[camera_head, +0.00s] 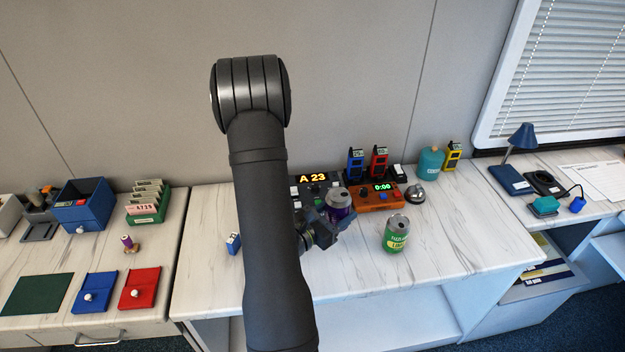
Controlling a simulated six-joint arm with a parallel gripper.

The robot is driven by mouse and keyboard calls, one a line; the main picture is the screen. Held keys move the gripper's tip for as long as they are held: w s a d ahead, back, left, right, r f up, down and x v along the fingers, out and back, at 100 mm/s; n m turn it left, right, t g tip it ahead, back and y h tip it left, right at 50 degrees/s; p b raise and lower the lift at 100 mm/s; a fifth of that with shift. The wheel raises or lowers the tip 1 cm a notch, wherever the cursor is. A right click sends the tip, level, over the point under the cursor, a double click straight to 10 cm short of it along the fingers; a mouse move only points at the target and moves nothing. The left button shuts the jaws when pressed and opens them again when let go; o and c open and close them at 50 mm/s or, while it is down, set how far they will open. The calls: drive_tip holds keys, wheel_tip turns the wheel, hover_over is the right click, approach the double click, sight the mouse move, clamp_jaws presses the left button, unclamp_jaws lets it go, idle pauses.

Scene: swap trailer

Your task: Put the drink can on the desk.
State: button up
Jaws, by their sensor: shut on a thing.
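My gripper (325,231) is shut on a purple drink can (339,204) with a silver top, over the middle marble-topped counter (455,250). The fingers and arm hide part of the can, and I cannot tell whether its base touches the counter. A green and yellow can (396,235) stands upright on the same counter, to the right of my gripper and apart from it. A desk-like surface (545,212) with a blue lamp (520,150) is at the right.
Behind the purple can are a black console (313,180) and an orange timer box (375,196). A bell (414,195), a teal bottle (431,162) and radios stand nearby. The middle counter's right part is clear.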

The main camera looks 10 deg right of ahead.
drive_tip(key=shift+w+a+r, duration=0.1)
drive_tip(key=shift+w+r, duration=0.05)
drive_tip(key=shift+w, duration=0.1)
drive_tip(key=w+a+r+n+t+y, duration=0.4)
drive_tip(key=w+a+n+t+y, duration=0.5)
drive_tip(key=w+a, duration=0.55)
drive_tip(key=s+d+f+m+g+h, duration=0.2)
drive_tip(key=s+d+m+g+h, duration=0.3)
drive_tip(key=s+d, duration=0.4)
drive_tip(key=s+d+f+m+g+h, duration=0.2)
drive_tip(key=s+d+m+g+h, duration=0.2)
drive_tip(key=s+d, duration=0.5)
drive_tip(key=w+a+f, duration=0.2)
drive_tip(key=w, duration=0.1)
drive_tip(key=w+a+f, duration=0.2)
drive_tip(key=w, duration=0.1)
drive_tip(key=w+a+f, duration=0.2)
drive_tip(key=w, duration=0.2)
drive_tip(key=shift+f, duration=2.4)
drive_tip(key=shift+f, duration=0.1)
drive_tip(key=o, duration=1)
